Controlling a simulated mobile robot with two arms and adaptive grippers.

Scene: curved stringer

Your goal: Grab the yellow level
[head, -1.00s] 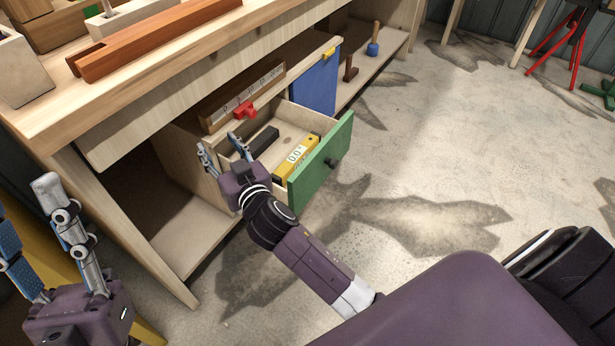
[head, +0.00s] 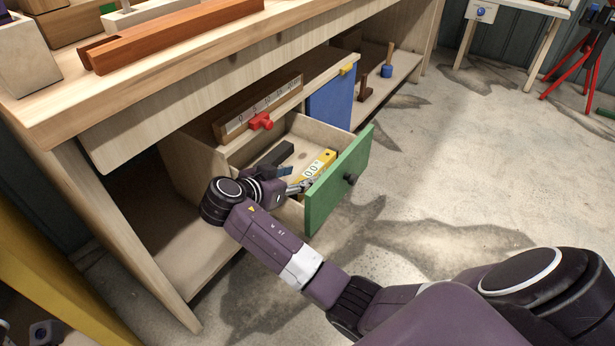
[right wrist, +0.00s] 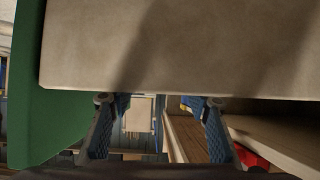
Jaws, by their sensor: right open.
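The yellow level (head: 321,162) lies in the open drawer, along the inside of its green front (head: 340,185). Its near end is partly hidden by my right gripper. My right gripper (head: 294,179) is open, with its fingers at the near side of the drawer close to the level's near end. I cannot tell whether they touch it. In the right wrist view the two blue fingers (right wrist: 160,130) are apart with nothing between them; a pale drawer panel fills the top and the level is not visible. Only a small piece of what may be my left gripper shows at the lower left.
A dark block (head: 276,154) lies in the drawer beside the level. A wooden ruler piece with a red slider (head: 260,121) is above the drawer. The workbench top (head: 200,58) overhangs it, and a blue door (head: 331,98) stands behind. The floor to the right is open.

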